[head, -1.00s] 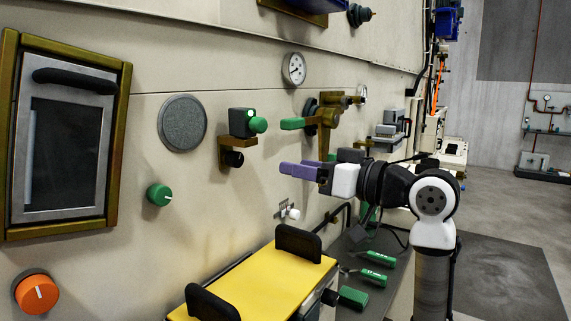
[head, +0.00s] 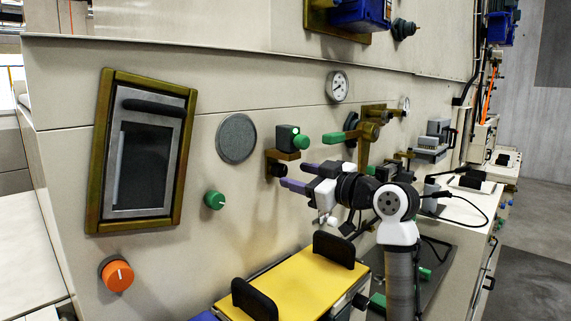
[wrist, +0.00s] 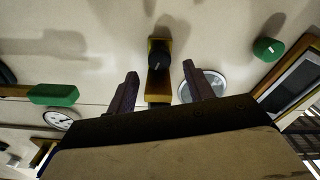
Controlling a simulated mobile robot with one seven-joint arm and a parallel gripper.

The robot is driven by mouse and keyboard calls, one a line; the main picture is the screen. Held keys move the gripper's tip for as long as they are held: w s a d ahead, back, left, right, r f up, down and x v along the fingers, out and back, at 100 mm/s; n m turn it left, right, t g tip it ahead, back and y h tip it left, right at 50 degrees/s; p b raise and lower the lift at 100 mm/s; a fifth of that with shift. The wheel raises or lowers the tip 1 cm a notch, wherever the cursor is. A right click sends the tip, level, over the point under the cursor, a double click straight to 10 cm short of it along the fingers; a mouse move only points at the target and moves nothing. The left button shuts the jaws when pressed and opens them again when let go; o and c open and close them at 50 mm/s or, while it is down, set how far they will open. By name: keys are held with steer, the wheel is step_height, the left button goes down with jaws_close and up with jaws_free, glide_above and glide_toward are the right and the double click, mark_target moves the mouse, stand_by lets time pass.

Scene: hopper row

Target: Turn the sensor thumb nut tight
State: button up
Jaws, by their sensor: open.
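A black round knob (head: 277,170), seemingly the thumb nut, is under the bracket. In the wrist view the black knob (wrist: 163,61) and bracket (wrist: 156,82) lie between the finger lines. My gripper (head: 294,175) has purple fingers, open and empty, to the right of the black knob and pointing at the panel. I see no contact.
A brass lever with a green handle (head: 331,138) sticks out to the right of the sensor. A grey disc (head: 236,138) and a green knob (head: 214,200) are on the panel to the left. A yellow-topped surface with black handles (head: 290,290) is below my arm.

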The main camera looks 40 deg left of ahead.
mark_target(283, 172)
steer(key=a+p, duration=0.1)
steer(key=a, duration=0.4)
steer(key=shift+w, duration=0.2)
steer(key=c, duration=1)
